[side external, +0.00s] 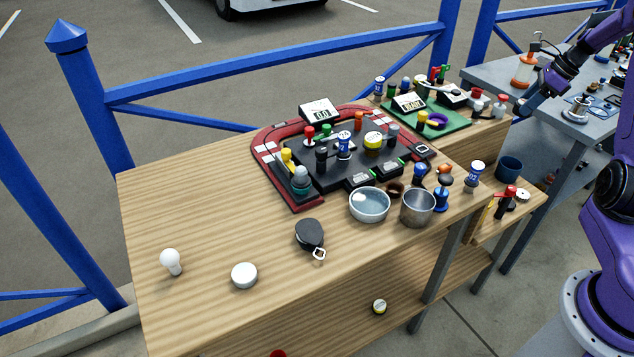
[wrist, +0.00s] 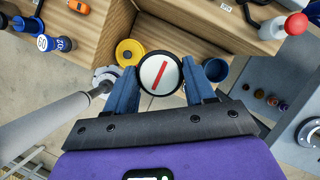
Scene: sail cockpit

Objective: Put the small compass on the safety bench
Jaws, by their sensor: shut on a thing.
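The small compass (wrist: 160,73) has a round white face, a red needle and a dark rim. My gripper (wrist: 161,82) is shut on it, with one blue finger on each side, in the wrist view. In the side external view my purple arm reaches in from the right, with my gripper (side external: 526,106) by the gap between the wooden benches and a grey metal table (side external: 560,128). The compass is not clear there. No label shows which surface is the safety bench.
A green mat (side external: 455,120) with several items lies behind. A blue mug (side external: 509,168) stands low at right.

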